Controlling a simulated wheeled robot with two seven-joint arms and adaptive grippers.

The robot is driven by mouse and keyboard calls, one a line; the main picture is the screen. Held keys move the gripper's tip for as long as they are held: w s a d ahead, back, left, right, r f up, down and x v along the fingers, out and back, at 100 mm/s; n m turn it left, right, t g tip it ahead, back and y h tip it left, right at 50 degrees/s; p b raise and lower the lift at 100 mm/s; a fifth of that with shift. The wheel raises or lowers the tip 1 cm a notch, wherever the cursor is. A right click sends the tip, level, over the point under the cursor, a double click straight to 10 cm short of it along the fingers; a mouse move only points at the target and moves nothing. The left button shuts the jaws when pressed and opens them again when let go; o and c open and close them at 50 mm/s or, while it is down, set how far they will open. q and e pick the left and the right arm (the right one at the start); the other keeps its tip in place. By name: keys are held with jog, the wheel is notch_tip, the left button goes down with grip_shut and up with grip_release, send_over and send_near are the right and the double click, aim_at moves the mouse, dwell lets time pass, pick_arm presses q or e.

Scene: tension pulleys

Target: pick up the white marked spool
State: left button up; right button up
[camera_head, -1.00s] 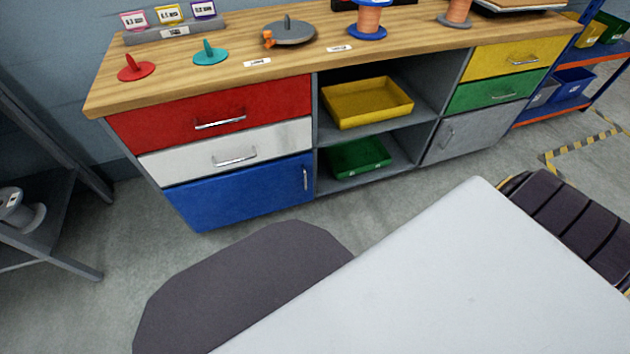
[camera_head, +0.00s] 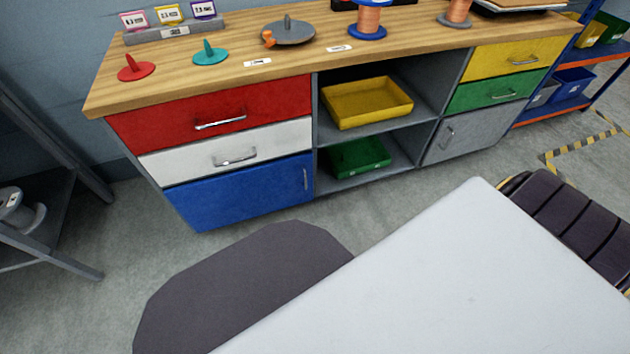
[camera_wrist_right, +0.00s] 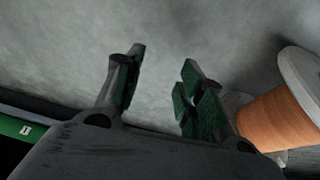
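My right gripper (camera_wrist_right: 160,90) shows in the right wrist view with its two fingers apart and nothing between them. In the head view, a pale grey spool (camera_head: 22,214) with a small white patch sits on the dark shelf at the left edge, partly cut off. Neither gripper shows in the head view.
The wooden workbench (camera_head: 230,75) holds a copper spool on a blue base (camera_head: 369,20), another copper spool (camera_head: 457,12), a red spindle disc (camera_head: 136,69), a teal one (camera_head: 210,54) and a grey one (camera_head: 288,33). A green strip with a white label (camera_wrist_right: 24,130) lies left of my right gripper.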

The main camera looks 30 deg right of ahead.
jog(key=o, duration=0.9)
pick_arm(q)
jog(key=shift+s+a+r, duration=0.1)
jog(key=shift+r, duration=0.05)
pick_arm(e)
jog(key=shift+r, duration=0.2)
